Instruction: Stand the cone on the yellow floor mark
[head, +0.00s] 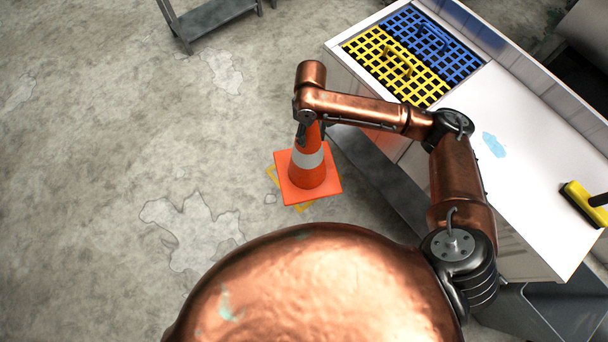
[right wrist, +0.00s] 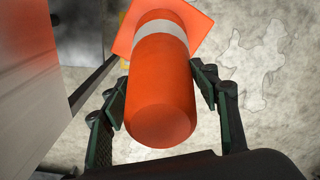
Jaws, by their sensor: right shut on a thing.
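The orange cone (head: 307,165) with a white band is upright in the head view, its square base over the yellow floor mark (head: 304,208). My left gripper is not in view.
A white counter (head: 520,190) with yellow and blue grids (head: 415,50) stands to the right, close to the cone. A yellow brush (head: 582,203) lies on it. A grey metal stand (head: 212,18) is at the top. The concrete floor on the left is clear.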

